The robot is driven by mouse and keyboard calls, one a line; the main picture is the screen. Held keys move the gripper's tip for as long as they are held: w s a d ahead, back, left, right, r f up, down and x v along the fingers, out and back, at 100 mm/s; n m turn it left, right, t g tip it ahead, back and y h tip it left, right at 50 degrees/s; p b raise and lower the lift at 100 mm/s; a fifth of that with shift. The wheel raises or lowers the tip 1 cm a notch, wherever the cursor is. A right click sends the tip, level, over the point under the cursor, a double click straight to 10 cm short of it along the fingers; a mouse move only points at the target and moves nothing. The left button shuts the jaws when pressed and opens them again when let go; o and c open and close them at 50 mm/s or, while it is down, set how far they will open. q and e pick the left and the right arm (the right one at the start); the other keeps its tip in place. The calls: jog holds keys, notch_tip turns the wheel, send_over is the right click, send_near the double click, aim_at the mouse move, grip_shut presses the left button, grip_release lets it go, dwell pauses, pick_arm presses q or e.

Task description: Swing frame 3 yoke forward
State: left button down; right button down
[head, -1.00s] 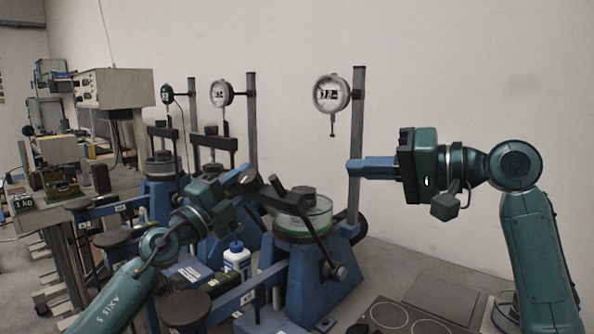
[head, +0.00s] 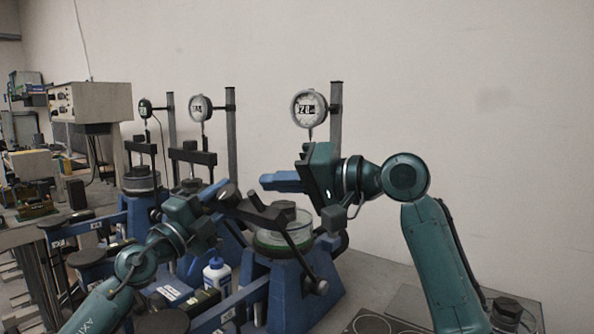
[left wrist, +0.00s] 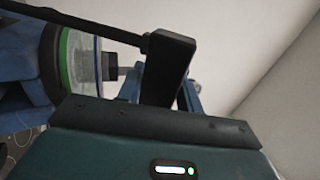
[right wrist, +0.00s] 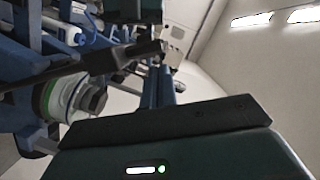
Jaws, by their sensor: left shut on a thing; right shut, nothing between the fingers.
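Frame 3 (head: 292,300) is the nearest blue stand, with a clear round cell (head: 284,241) on a green ring. Its dark yoke (head: 258,212) is tilted, with the crossbar up at the left of the cell and a side arm down to a pivot. My left gripper (head: 226,192) is shut on the yoke's left end; the dark yoke bar (left wrist: 168,68) hides most of its fingers in the left wrist view. My right gripper (head: 266,181) is shut and empty, just above the crossbar and cell, pointing left. The yoke (right wrist: 75,73) also shows in the right wrist view.
A dial gauge (head: 309,108) on a post (head: 336,120) stands behind my right gripper. Two similar frames with gauges stand farther left. A white bottle (head: 217,276) stands below the left gripper. A bench with instruments (head: 90,103) is at far left.

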aim_at(256, 195)
pick_arm(q)
jog(key=shift+a+r, duration=0.15)
jog(key=shift+r, duration=0.15)
pick_arm(e)
jog(key=shift+s+a+f, duration=0.2)
jog(key=shift+s+f, duration=0.05)
jog(key=shift+s, duration=0.05)
pick_arm(q)
jog(key=shift+a, duration=0.15)
pick_arm(e)
jog(key=shift+s+a+f+n, duration=0.3)
jog(key=shift+s+a+f, duration=0.2)
jog(key=shift+s+a, duration=0.25)
pick_arm(q)
jog(key=c, duration=1.4)
grip_release()
jog(key=shift+r, duration=0.1)
jog(key=o, duration=0.4)
pick_arm(e)
jog(key=shift+d, duration=0.1)
pick_arm(q)
jog(key=shift+d+f, duration=0.2)
pick_arm(e)
jog(key=shift+d+r, duration=0.1)
pick_arm(q)
jog(key=shift+s+f, duration=0.1)
pick_arm(e)
jog(key=shift+w, duration=0.1)
